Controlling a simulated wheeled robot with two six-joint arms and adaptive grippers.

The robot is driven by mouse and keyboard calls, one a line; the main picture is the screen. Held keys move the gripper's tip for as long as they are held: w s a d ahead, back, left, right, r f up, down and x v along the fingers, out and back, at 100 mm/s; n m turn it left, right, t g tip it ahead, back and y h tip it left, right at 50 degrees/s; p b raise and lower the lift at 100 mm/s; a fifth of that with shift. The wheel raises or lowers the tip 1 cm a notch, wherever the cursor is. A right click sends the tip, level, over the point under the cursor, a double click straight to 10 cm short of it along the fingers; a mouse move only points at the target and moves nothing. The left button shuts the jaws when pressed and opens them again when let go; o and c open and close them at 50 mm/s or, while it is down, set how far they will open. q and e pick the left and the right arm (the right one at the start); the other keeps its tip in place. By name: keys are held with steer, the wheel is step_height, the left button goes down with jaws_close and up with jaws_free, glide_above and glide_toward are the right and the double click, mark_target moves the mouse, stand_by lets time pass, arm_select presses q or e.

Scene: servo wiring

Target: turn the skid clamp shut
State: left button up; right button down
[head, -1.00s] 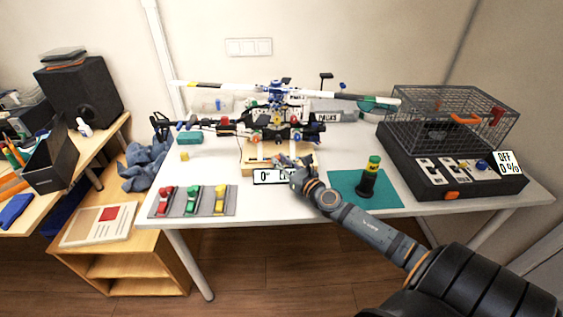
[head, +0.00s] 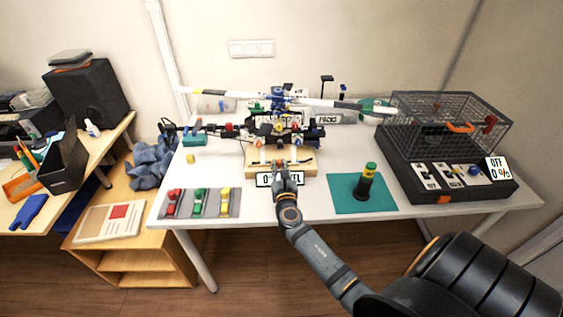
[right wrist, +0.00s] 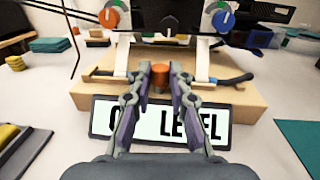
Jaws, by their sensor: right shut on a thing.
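In the right wrist view, a small orange-red clamp knob (right wrist: 160,74) stands at the front middle of a wooden block (right wrist: 236,98), between the white skid legs of a model helicopter. My right gripper (right wrist: 161,88) is shut on this knob, one finger on each side. In the head view my right gripper (head: 283,170) reaches in from the front to the wooden block (head: 308,165) under the helicopter (head: 277,120) and hides most of the knob. My left gripper is not in view.
A sign reading LEVEL (right wrist: 221,124), partly covered by my fingers, is on the block's front. A grey mat (head: 238,200) with coloured clips lies left. A caged device (head: 449,192) stands far right.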

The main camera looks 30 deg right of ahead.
steer(key=m+h, duration=0.1)
steer(key=m+g+h, duration=0.1)
steer(key=shift+w+a+f+g+h+b, duration=0.1)
steer(key=shift+w+a+g+h+b, duration=0.05)
steer(key=shift+a+g+h+b, duration=0.2)
steer(key=shift+w+a+f+m+g+h+b, duration=0.1)
steer(key=shift+m+g+h+b, duration=0.15)
steer(key=shift+m+g+h, duration=0.3)
steer(key=shift+w+m+g+h+b, duration=0.1)
steer(key=shift+m+g+h+b, duration=0.2)
steer(key=shift+m+h, duration=0.25)
steer(key=m+g+h+b, duration=0.1)
steer(key=g, duration=0.1)
steer(key=m+g+h+b, duration=0.1)
steer(key=g+h, duration=0.1)
steer(key=shift+w+a+m, duration=0.15)
steer(key=shift+w+m, duration=0.05)
steer(key=shift+m, duration=0.2)
steer(key=shift+w+m+g+h+b, duration=0.15)
steer(key=shift+m+g+h+b, duration=0.6)
steer(key=shift+m+g+b, duration=0.8)
steer(key=shift+n+g, duration=0.25)
steer(key=shift+n, duration=0.1)
steer(key=shift+r, duration=0.2)
steer(key=c, duration=1.2)
jaws_free()
